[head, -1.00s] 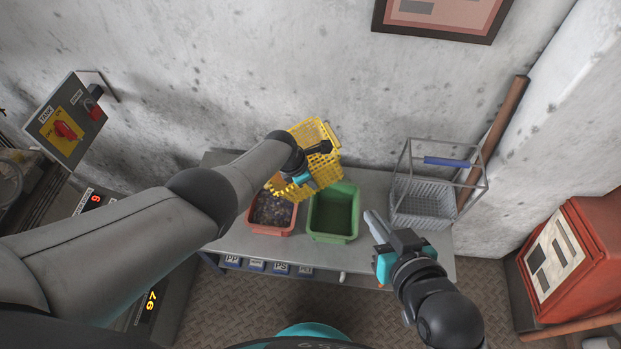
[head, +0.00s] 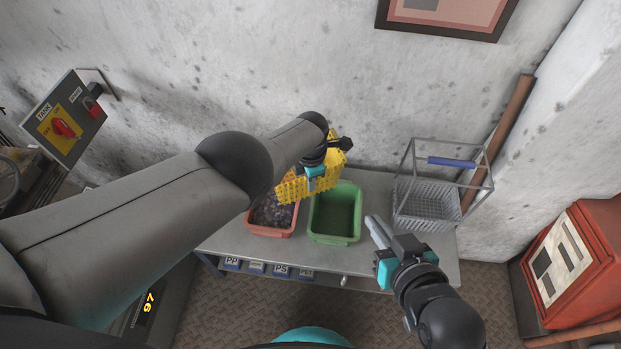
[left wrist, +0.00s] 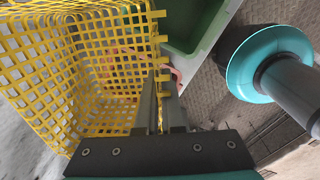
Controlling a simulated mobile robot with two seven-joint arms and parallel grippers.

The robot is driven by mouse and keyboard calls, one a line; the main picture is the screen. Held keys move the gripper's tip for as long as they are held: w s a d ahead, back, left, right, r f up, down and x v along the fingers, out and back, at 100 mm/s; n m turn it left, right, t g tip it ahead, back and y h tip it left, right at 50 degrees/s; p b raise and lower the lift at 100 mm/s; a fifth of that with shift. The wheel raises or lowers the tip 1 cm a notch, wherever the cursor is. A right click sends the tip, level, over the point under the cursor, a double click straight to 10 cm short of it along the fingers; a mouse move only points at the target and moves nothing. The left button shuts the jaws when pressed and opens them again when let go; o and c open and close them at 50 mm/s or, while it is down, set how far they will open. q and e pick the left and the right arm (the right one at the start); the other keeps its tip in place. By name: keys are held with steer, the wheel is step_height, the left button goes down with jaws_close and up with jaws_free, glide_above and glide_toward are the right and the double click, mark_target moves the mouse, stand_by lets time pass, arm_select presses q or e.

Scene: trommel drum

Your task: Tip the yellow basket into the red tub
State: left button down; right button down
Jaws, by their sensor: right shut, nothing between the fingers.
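The yellow basket (head: 296,189) is held tilted above the back of the red tub (head: 270,232), partly hidden by my left arm. My left gripper (head: 311,183) is shut on its mesh edge. In the left wrist view the basket (left wrist: 95,65) fills the upper left, and its visible mesh inside looks empty. The gripper's fingers (left wrist: 156,105) are close together with a yellow strip between them. The red tub holds a heap of small dark pieces; its back is hidden. My right gripper (head: 377,230) is shut and empty, right of the tubs.
A green tub (head: 335,212), apparently empty, stands right of the red tub on the grey table (head: 376,187). A grey wire basket with a blue handle (head: 425,204) stands at the table's right. The concrete wall (head: 300,70) rises close behind. A red box (head: 570,265) stands far right.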

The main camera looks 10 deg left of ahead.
arm_select(q)
steer(key=s+r+p, duration=0.4)
steer(key=p, duration=0.4)
steer(key=shift+s, duration=0.3)
steer(key=shift+a+f, duration=0.1)
steer(key=shift+p, duration=0.3)
